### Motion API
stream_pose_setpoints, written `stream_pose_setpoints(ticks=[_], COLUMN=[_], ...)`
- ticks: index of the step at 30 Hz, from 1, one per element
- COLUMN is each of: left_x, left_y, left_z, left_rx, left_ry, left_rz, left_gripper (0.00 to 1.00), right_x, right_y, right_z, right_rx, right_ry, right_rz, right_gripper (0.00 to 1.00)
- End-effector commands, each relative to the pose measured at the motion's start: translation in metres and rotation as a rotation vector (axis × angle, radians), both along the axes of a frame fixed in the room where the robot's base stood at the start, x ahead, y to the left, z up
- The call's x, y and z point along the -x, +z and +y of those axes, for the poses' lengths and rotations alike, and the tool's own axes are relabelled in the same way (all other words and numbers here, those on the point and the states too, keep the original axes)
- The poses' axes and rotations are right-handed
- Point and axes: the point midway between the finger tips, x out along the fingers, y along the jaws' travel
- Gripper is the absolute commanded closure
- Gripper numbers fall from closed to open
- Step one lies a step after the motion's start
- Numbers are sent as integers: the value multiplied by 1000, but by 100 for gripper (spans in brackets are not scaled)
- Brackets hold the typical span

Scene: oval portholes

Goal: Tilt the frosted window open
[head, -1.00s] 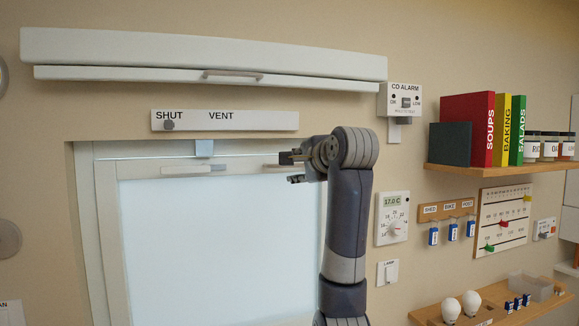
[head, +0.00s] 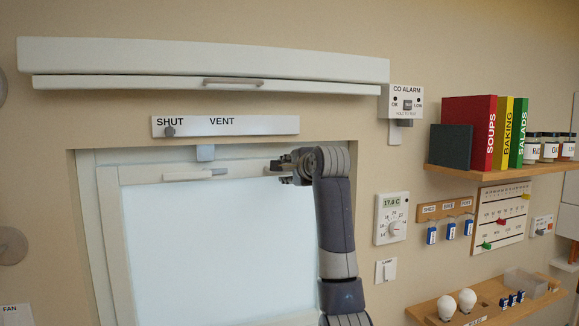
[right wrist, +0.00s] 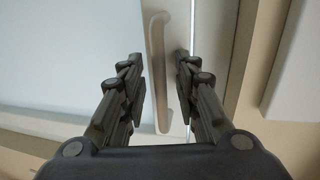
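The frosted window (head: 215,245) fills the lower left of the head view in a pale frame and looks closed. One pale handle (head: 195,174) is on its top rail at the left. My right gripper (head: 279,172) is at the right part of the top rail, hiding the second handle in the head view. In the right wrist view, that handle (right wrist: 158,75) stands between the two open fingers (right wrist: 157,68), with a gap on each side. I cannot tell how deep it is between them. My left gripper is out of view.
Above the window is a SHUT/VENT plate (head: 255,125) with its knob (head: 169,132) under SHUT. A long cover (head: 205,60) with a handle juts out higher up. A CO alarm (head: 406,101), thermostat (head: 391,218) and shelf of books (head: 505,172) are to the right.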

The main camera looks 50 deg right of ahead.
Motion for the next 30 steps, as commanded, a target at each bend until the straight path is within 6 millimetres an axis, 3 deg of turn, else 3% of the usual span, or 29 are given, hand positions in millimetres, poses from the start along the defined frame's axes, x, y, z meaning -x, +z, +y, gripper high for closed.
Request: stream_pose_setpoints(ticks=[6,10,19,30], left_x=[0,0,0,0], left_y=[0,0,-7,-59], left_z=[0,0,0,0], left_rx=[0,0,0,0], left_ry=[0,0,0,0], left_rz=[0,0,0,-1], left_gripper=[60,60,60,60], right_x=[0,0,3,42], right_y=[0,0,-3,-15], right_z=[0,0,2,27], right_rx=[1,1,4,52], right_ry=[0,0,1,2], right_rz=[1,1,-5,-84], right_gripper=[73,100,100,100])
